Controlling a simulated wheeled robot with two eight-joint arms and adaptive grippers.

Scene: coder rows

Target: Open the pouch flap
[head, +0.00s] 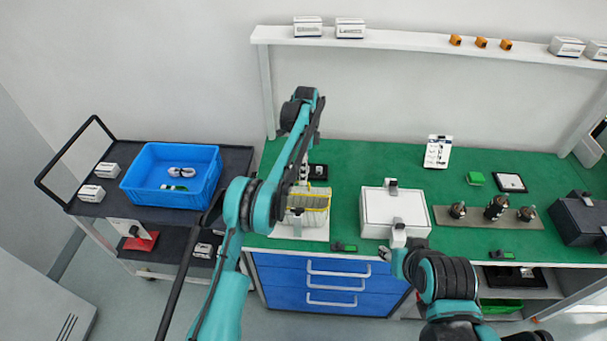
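A grey-beige pouch with yellow trim (316,212) stands on a white board on the green bench top, left of the white box. A small dark and pale part shows at its front. My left arm reaches over from the left, and its gripper (300,184) points down at the pouch's upper left. The arm partly covers that side, so contact and the finger opening cannot be made out.
A white box (377,208) with dark latches stands right of the pouch. Beyond it is a tray (468,217) with several metal parts. A cart at left holds a blue crate (140,183).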

